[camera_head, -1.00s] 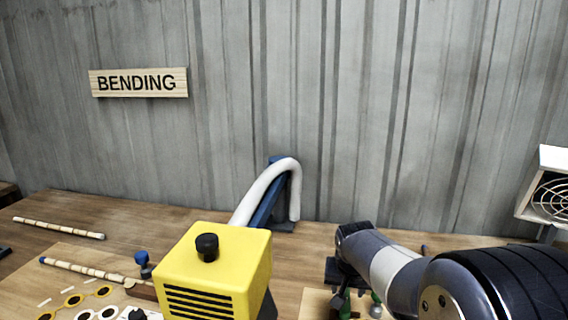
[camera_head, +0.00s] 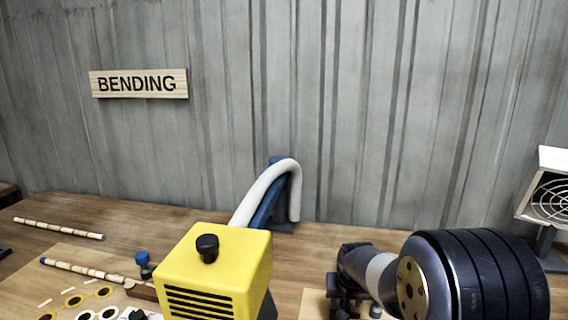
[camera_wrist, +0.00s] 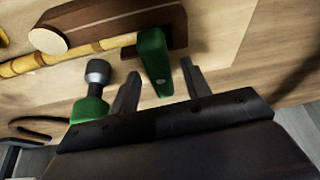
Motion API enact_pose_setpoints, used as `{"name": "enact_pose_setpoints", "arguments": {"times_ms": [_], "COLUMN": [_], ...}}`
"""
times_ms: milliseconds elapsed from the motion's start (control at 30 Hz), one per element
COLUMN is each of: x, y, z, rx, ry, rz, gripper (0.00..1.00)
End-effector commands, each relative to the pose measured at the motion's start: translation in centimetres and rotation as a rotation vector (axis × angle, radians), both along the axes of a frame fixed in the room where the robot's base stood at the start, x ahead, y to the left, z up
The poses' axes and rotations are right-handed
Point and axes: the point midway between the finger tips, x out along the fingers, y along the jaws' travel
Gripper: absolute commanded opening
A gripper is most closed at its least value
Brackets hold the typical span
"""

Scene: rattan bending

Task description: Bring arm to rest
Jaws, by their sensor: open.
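My gripper (camera_wrist: 160,92) is open in the wrist view, its two dark fingers apart. A green clamp lever (camera_wrist: 153,60) shows in the gap between the fingertips, and I cannot tell whether they touch it. A green-based knob with a grey cap (camera_wrist: 93,90) stands left of the left finger. A bamboo-coloured rattan rod (camera_wrist: 70,54) runs along a brown wooden block (camera_wrist: 125,20). In the head view, my arm reaches in from the right, and its wrist hides most of the gripper low at the board's edge.
A yellow machine (camera_head: 217,265) stands front centre with a white hose (camera_head: 265,185) behind it. A rattan rod (camera_head: 58,228) lies on the workbench (camera_head: 140,222) at left, another (camera_head: 85,269) on a board. A fan heater (camera_head: 550,195) stands at right. A "BENDING" sign (camera_head: 138,83) hangs on the wall.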

Motion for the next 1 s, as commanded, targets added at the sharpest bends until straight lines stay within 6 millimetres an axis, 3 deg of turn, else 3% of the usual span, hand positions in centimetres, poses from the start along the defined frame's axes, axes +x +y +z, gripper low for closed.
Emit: {"name": "enact_pose_setpoints", "arguments": {"times_ms": [1000], "x": [0.05], "y": [-0.34], "z": [-0.02], "rx": [-0.001], "ry": [0.001], "rz": [0.495], "gripper": [0.45]}}
